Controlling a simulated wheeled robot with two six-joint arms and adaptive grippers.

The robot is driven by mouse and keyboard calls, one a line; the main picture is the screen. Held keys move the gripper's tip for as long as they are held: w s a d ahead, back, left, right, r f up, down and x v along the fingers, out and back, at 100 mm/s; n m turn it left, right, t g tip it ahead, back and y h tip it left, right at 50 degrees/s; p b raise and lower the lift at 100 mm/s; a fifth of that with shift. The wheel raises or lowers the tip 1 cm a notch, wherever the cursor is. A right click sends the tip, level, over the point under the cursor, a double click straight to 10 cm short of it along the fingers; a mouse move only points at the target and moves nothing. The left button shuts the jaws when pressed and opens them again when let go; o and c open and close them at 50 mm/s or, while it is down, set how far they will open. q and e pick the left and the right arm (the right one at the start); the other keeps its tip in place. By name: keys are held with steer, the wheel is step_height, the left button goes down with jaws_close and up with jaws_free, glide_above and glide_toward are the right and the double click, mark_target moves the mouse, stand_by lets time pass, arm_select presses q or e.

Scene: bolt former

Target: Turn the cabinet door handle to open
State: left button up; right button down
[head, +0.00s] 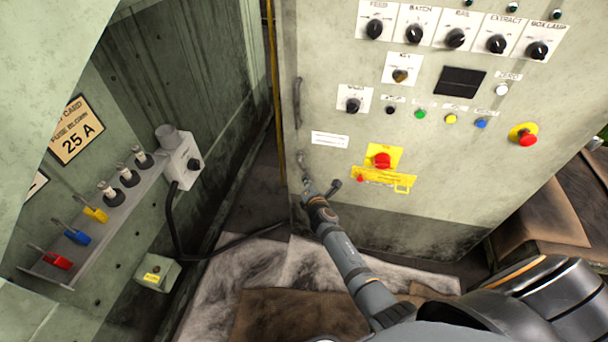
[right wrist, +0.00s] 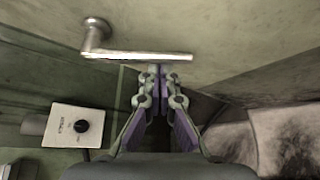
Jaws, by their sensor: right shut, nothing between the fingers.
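The cabinet (head: 430,140) is a pale green-grey panel with knobs and buttons. Its door handle (right wrist: 145,55) is a worn metal lever, with its pivot at the left and its bar running right across the upper right wrist view. In the head view the handle (head: 300,160) is small, low on the cabinet's left edge, partly hidden by my gripper. My right gripper (right wrist: 160,72) is shut and empty, its fingertips just below the lever's free end; I cannot tell whether they touch it. The right gripper (head: 308,189) also shows in the head view. My left gripper is not in view.
A dark vertical grip (head: 297,102) is on the cabinet's left edge. A red emergency button (head: 382,160) on a yellow plate is right of the handle. A white switch box (head: 183,160) and a lock rack (head: 100,215) are at the left. A cable crosses the floor.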

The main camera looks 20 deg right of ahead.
steer(key=r+p, duration=0.1)
steer(key=n+p, duration=0.1)
steer(key=p, duration=0.1)
steer(key=shift+s+d+r+g+h, duration=0.2)
steer(key=shift+d+r+g+h, duration=0.1)
steer(key=shift+d+r+g, duration=0.1)
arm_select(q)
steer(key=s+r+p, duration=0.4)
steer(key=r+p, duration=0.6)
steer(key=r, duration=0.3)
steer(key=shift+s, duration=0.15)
arm_select(e)
steer(key=r+n+g+h, duration=0.1)
steer(key=s+d+r+n+g+h, duration=0.1)
steer(key=n, duration=0.1)
steer(key=d+r+n+g+h, duration=0.1)
steer(key=r, duration=0.1)
steer(key=shift+s+d+n, duration=0.1)
steer(key=shift+s+n, duration=0.2)
steer(key=shift+n, duration=0.1)
arm_select(q)
steer(key=shift+p, duration=0.3)
